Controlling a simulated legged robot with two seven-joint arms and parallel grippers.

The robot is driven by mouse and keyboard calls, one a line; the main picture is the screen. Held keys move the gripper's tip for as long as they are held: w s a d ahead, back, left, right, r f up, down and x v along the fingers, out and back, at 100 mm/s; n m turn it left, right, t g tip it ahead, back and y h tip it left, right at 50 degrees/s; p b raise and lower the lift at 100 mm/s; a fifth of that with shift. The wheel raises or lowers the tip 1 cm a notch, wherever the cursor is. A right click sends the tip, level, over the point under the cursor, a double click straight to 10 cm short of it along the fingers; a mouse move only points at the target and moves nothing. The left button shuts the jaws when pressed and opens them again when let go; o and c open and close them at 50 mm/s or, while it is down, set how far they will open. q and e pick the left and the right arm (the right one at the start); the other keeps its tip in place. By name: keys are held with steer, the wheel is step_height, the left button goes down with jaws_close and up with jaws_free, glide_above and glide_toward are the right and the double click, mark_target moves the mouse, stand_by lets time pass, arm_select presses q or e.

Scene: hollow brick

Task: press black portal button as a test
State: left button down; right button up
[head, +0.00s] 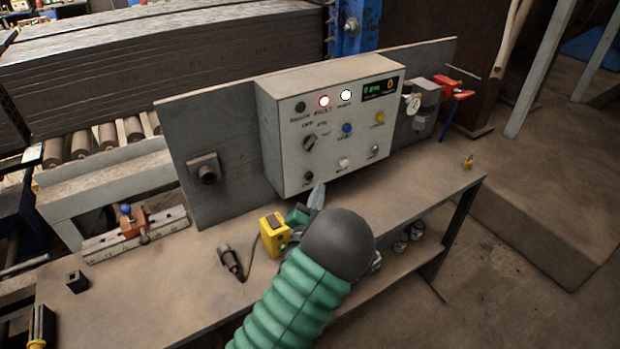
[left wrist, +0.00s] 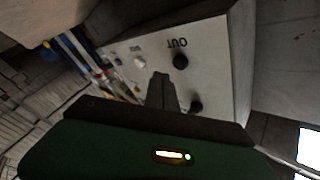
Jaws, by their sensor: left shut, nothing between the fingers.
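A grey control box (head: 275,150) stands on the bench with buttons on its front. A black button (head: 308,176) sits at its lower left and another black one (head: 300,107) at its upper left; the labels are too small to tell which is the portal button. In the left wrist view a black button (left wrist: 180,62) sits beside an upside-down "OUT" label, with another dark button (left wrist: 195,107) close to the fingers. My left gripper (head: 317,195) is shut and empty, just in front of the box's lower left edge. Contact cannot be told. My right gripper is out of view.
The box also has a selector knob (head: 309,142), a blue button (head: 347,128) and a yellow one (head: 378,118). A yellow device (head: 273,235) and a dark cabled plug (head: 231,262) lie on the bench left of my gripper. A red clamp (head: 452,88) is at the right.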

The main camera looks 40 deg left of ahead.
arm_select(q)
steer(key=shift+w+a, duration=0.3)
steer(key=shift+a, duration=0.25)
steer(key=shift+a, duration=0.1)
steer(key=shift+a, duration=0.1)
stand_by(1.5)
steer(key=shift+w+a+r, duration=0.1)
steer(key=shift+a, duration=0.15)
steer(key=shift+w+a, duration=0.15)
steer(key=shift+a, duration=0.25)
stand_by(0.7)
steer(key=shift+d, duration=0.1)
steer(key=shift+s+d, duration=0.35)
steer(key=shift+d, duration=0.35)
